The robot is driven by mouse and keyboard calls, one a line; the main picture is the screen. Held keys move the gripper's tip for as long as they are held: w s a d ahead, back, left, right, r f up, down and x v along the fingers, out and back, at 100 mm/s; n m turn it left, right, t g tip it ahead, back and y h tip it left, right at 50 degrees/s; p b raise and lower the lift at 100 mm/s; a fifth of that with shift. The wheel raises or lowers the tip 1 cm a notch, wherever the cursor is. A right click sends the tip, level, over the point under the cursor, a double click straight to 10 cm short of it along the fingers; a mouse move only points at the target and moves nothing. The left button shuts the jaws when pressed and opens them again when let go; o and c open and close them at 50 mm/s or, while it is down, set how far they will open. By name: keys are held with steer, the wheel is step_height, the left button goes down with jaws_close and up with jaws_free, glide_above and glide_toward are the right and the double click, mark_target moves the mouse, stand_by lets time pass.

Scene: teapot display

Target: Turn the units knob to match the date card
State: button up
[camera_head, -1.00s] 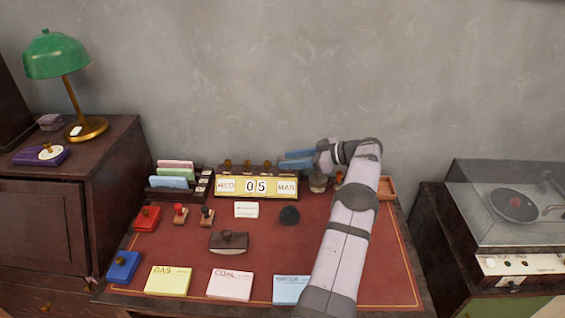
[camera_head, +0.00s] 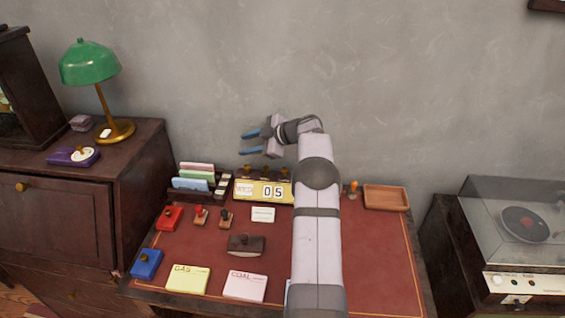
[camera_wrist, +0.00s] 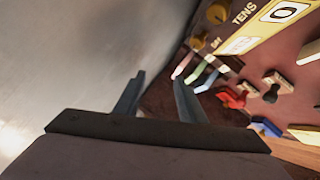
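The yellow calendar block (camera_head: 264,202) stands at the back of the red desk and reads WED 05; the arm covers its right end. Brass knobs (camera_head: 265,170) line its top. In the wrist view, the DAY knob (camera_wrist: 196,43) and the knob by TENS (camera_wrist: 217,13) show; the units knob is out of that view. A small white card (camera_head: 263,214), probably the date card, lies before the block; its print is too small to read. My gripper (camera_head: 249,142) is open and empty, above and behind the block, apart from the knobs. Its fingers also show in the wrist view (camera_wrist: 158,80).
A letter rack (camera_head: 193,183) stands left of the block. Rubber stamps (camera_head: 200,215), a blotter (camera_head: 246,244), and GAS (camera_head: 187,279) and COAL (camera_head: 245,286) pads lie in front. A wooden tray (camera_head: 385,198) is at the back right. The wall rises close behind.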

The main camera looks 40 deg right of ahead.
mark_target(284, 170)
steer(key=w+a+r+n+h+p, duration=0.2)
steer(key=w+a+r+n, duration=0.1)
steer(key=w+a, duration=0.4)
steer(key=s+d+f+n+g+h, duration=0.1)
steer(key=s+f+n+h, duration=0.1)
steer(key=s+f+h, duration=0.1)
steer(key=s+d+f+n+g+h+p, duration=0.1)
steer(key=s+f+n+h, duration=0.1)
steer(key=s+n+h, duration=0.1)
steer(key=s+d+f+n+g+h, duration=0.1)
steer(key=s+d+f+n+h, duration=0.1)
steer(key=h, duration=0.3)
steer(key=shift+s+f+p, duration=0.35)
steer(key=shift+s+f, duration=0.3)
steer(key=shift+f, duration=0.2)
steer(key=s+d+g+h+b, duration=0.1)
steer(key=s+d+g+h, duration=0.25)
steer(key=s, duration=0.55)
steer(key=shift+h, duration=0.45)
steer(key=shift+p+x, duration=1.05)
steer(key=shift+x, duration=2.45)
steer(key=shift+s+f, duration=0.1)
steer(key=shift+f, duration=0.05)
jaws_close()
